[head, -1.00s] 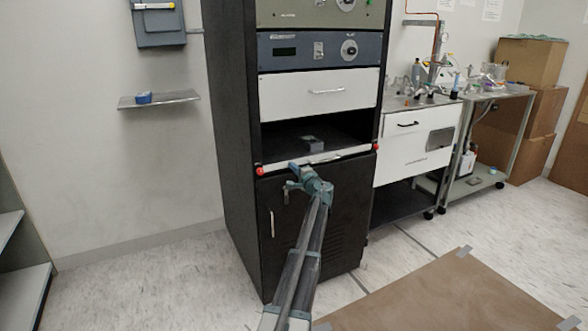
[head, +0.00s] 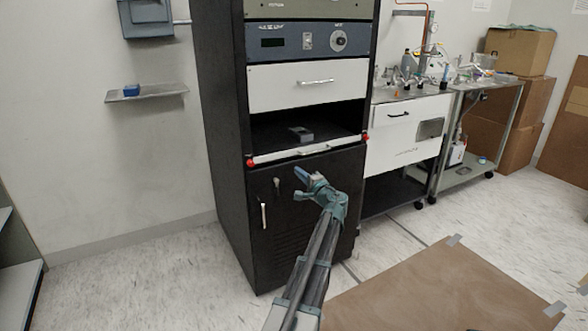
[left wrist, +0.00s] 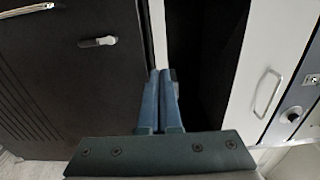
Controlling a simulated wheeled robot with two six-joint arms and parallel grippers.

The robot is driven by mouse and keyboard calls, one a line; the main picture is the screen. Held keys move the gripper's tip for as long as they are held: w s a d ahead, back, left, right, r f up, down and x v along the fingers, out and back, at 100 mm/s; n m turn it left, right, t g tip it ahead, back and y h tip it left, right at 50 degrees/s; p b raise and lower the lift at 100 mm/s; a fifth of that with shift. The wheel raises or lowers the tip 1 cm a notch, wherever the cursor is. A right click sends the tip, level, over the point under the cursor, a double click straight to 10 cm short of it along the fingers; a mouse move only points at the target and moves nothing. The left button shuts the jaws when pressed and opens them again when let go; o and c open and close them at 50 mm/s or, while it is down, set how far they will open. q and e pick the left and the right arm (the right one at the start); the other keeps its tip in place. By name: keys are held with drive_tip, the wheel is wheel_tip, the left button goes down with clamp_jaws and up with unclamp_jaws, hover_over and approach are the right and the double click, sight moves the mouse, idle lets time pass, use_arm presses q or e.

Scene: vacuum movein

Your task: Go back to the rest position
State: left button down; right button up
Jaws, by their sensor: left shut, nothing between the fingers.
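My left gripper (head: 302,175) is in front of the black lower door of the rack, a little below the white bar (head: 305,150) with red ends. Its blue fingers lie together in the left wrist view (left wrist: 160,88), shut and empty. The left arm reaches in from the bottom of the head view. My right gripper is out of view.
The black rack (head: 222,150) stands ahead, with a small grey block (head: 301,133) in its open bay. A white drawer (head: 309,84) is above it. A lab cart (head: 404,132) stands at right. Brown matting (head: 430,295) covers the floor at front right.

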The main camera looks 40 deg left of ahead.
use_arm(q)
drive_tip(key=shift+s+d, duration=0.15)
drive_tip(key=shift+d, duration=0.3)
drive_tip(key=s+d+f+n+g+h, duration=0.1)
drive_tip(key=s+d+f+h, duration=0.3)
drive_tip(key=d, duration=0.5)
drive_tip(key=s+d+f+n+g+h, duration=0.15)
drive_tip(key=d+f, duration=0.35)
drive_tip(key=d, duration=0.5)
drive_tip(key=s+d+f+h, duration=0.2)
drive_tip(key=s+d+f, duration=0.25)
drive_tip(key=d, duration=0.45)
drive_tip(key=s+d+f+m+g+h, duration=0.15)
drive_tip(key=s+d+f+h, duration=0.25)
drive_tip(key=s+d, duration=0.65)
drive_tip(key=s+d+f+g+h, duration=0.35)
drive_tip(key=s+d, duration=0.45)
drive_tip(key=d, duration=0.6)
wheel_tip(320, 180, up, 30)
drive_tip(key=s+d+p, duration=0.1)
drive_tip(key=p, duration=2.9)
drive_tip(key=shift+d+p, duration=0.2)
drive_tip(key=shift+p, duration=0.2)
